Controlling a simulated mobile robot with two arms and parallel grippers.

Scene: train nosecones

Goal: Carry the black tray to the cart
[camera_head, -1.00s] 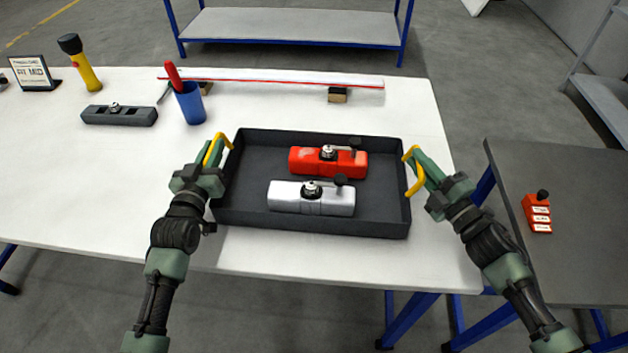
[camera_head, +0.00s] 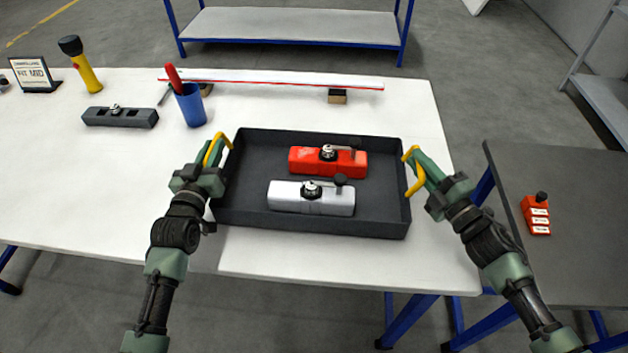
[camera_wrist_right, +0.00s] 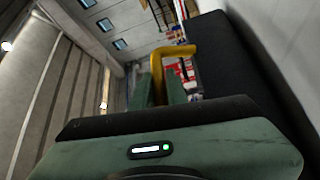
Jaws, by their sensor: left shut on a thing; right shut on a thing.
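The black tray (camera_head: 250,219) is at the right part of the white table, with a red block-shaped part (camera_head: 345,161) and a silver one (camera_head: 328,201) inside. Each has a dark knob on top. My left gripper (camera_head: 214,155) is shut on the yellow handle at the tray's left side. My right gripper (camera_head: 415,170) is shut on the yellow handle at its right side. The right wrist view also shows that yellow handle (camera_wrist_right: 172,52) between the fingers. Whether the tray touches the table is hard to tell. No cart is clearly identifiable; a dark-topped table (camera_head: 570,210) stands at the right.
The white table (camera_head: 80,200) holds a blue cup (camera_head: 190,105), a yellow flashlight (camera_head: 86,75), a dark grey block (camera_head: 120,117), a sign (camera_head: 34,74) and a long white bar (camera_head: 280,79) on wooden blocks. A red item (camera_head: 536,214) stands on the dark top. A gap separates the tables.

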